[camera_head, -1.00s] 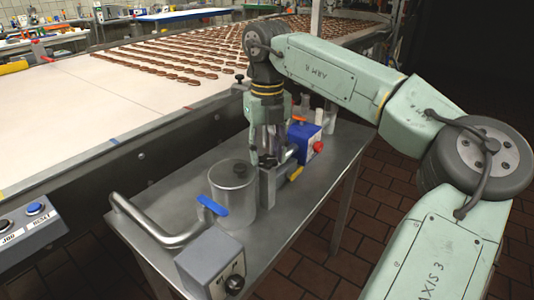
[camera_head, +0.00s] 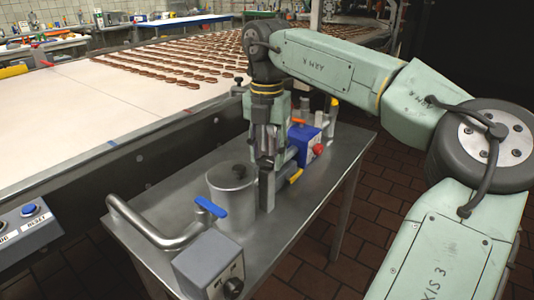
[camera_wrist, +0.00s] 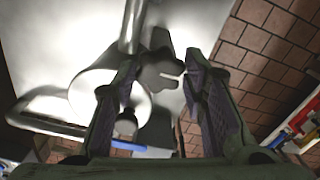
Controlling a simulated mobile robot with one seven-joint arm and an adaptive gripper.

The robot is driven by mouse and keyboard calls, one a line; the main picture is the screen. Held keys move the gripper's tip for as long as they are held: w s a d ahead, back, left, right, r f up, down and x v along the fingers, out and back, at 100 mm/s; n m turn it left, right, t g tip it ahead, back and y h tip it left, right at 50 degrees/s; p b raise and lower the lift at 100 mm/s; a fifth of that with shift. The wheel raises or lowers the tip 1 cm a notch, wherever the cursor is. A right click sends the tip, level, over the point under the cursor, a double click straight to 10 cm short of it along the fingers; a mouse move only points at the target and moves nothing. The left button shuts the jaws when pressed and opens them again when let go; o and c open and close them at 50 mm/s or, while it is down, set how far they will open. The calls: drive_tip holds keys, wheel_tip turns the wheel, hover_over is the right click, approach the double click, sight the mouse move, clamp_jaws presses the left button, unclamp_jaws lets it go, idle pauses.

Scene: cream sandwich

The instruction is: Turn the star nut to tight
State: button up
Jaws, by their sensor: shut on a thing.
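The star nut (camera_wrist: 158,78) is a grey, lobed knob. In the wrist view it lies between the tips of my two fingers. My gripper (camera_wrist: 162,68) is shut on it, though the contact on the right finger is hard to make out. In the head view my gripper (camera_head: 266,158) points down over a short metal post (camera_head: 267,192), and the nut is largely hidden by the fingers. How tight the nut is cannot be seen.
A metal pot (camera_head: 228,205) with a dark lid knob and a blue lever (camera_head: 210,207) stands close left of the post. A bent pipe (camera_head: 150,232), a grey switch box (camera_head: 208,265) and a blue pump (camera_head: 303,143) share the steel table (camera_head: 320,185). The conveyor (camera_head: 80,110) runs behind.

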sight(267, 160)
idle(0.4)
drive_tip(key=o, duration=1.2)
drive_tip(key=shift+c, duration=0.2)
drive_tip(key=shift+r, duration=0.1)
wheel_tip(267, 160, up, 12)
